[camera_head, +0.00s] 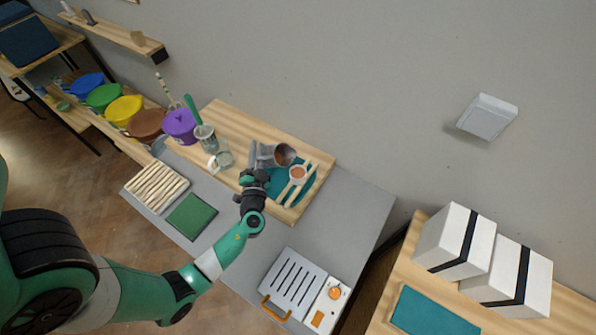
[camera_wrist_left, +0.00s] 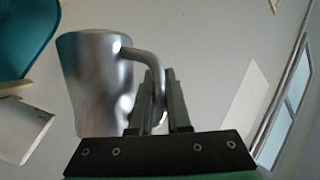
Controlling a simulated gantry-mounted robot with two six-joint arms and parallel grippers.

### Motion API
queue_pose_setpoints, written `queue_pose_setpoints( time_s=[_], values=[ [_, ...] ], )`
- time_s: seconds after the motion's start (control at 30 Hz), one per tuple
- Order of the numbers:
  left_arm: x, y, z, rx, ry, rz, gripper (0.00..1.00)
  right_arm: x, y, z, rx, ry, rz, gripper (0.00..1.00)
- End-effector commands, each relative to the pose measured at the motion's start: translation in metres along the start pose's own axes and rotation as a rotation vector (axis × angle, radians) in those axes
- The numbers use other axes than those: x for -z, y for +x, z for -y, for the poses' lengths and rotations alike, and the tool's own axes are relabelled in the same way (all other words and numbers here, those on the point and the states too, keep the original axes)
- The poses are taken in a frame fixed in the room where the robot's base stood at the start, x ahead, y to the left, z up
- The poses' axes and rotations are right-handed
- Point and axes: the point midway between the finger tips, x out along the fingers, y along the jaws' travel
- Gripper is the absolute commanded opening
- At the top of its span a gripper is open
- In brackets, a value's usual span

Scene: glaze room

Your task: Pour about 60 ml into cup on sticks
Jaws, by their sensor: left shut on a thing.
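My left gripper (camera_head: 258,172) is shut on the handle of a metal pitcher (camera_head: 285,154), whose brownish inside shows in the head view. In the left wrist view the pitcher (camera_wrist_left: 95,85) fills the left half, its handle between my gripper's fingers (camera_wrist_left: 158,95). The cup (camera_head: 298,173), pale with an orange-brown inside, sits on two wooden sticks (camera_head: 289,192) over a teal mat (camera_head: 309,186). The pitcher is beside the cup, up and to its left in the head view. The white cup (camera_wrist_left: 20,132) also shows in the left wrist view. No stream is visible. My right gripper is out of view.
A glass jar (camera_head: 224,158) and a cup holding a green-handled tool (camera_head: 205,138) stand left of my gripper on the wooden board (camera_head: 232,115). Colored pots (camera_head: 125,108) line the far left. A slatted rack (camera_head: 156,187) and green pad (camera_head: 191,216) lie in front.

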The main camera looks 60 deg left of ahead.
Motion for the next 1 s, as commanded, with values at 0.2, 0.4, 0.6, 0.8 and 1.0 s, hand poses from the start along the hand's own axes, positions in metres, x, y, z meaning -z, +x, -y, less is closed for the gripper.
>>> queue_pose_setpoints(
  time_s=[0.2, 0.4, 0.6, 0.8, 1.0],
  values=[
    [-0.016, 0.003, -0.005, -0.052, -0.108, 0.076, 0.0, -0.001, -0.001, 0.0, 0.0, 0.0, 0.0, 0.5],
    [-0.033, 0.013, 0.0, -0.138, -0.272, 0.187, 0.0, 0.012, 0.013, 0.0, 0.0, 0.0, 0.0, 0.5],
    [-0.049, 0.022, 0.002, -0.229, -0.439, 0.286, 0.0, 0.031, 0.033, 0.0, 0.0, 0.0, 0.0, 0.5],
    [-0.061, 0.027, -0.003, -0.309, -0.59, 0.361, 0.0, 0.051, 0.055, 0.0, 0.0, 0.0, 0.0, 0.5],
    [-0.067, 0.029, -0.008, -0.351, -0.67, 0.388, 0.0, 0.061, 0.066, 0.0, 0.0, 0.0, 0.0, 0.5]
  ],
)
